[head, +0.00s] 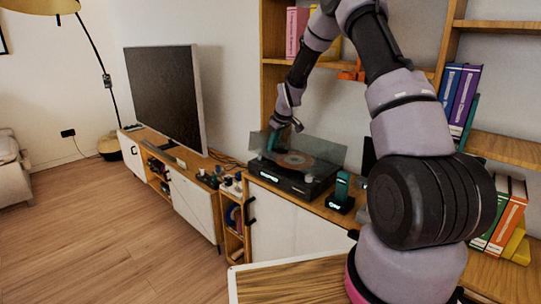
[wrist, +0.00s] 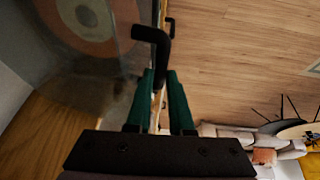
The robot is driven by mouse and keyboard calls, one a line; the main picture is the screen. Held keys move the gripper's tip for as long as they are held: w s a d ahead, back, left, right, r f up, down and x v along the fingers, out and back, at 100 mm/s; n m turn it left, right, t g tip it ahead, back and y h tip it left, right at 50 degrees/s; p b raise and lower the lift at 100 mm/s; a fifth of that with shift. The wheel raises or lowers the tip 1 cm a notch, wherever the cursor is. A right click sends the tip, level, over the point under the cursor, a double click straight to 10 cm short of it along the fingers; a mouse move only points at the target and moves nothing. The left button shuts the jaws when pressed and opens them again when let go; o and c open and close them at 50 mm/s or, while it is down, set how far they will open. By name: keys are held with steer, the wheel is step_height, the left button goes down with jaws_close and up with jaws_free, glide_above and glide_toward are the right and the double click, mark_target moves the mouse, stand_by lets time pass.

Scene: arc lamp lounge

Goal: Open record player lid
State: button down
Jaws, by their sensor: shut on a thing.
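My gripper (head: 272,142) is at the lid's left part. In the wrist view my gripper's green fingers (wrist: 159,78) are closed around a black bent handle (wrist: 153,34), which appears to belong to the lid.
Small items (head: 212,178) and a large television (head: 165,95) are to the left. Shelves with books (head: 460,95) are at the right. The wooden floor (head: 120,230) in front is clear.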

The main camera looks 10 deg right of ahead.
steer(key=w+d+r, duration=0.1)
steer(key=d+r, duration=0.1)
steer(key=r, duration=0.1)
steer(key=w+d+r, duration=0.2)
steer(key=r, duration=0.1)
steer(key=w+d+r, duration=0.1)
steer(key=d+r, duration=0.1)
steer(key=r, duration=0.1)
steer(key=shift+w+d+r, duration=0.1)
steer(key=shift+w+d, duration=0.05)
steer(key=shift+d, duration=0.1)
steer(key=shift+w+d+r, duration=0.3)
steer(key=shift+d+r, duration=0.05)
steer(key=shift+d, duration=0.15)
steer(key=c, duration=1.1)
jaws_free()
steer(key=shift+d+f, duration=0.1)
steer(key=v, duration=1.1)
steer(key=shift+a, duration=0.25)
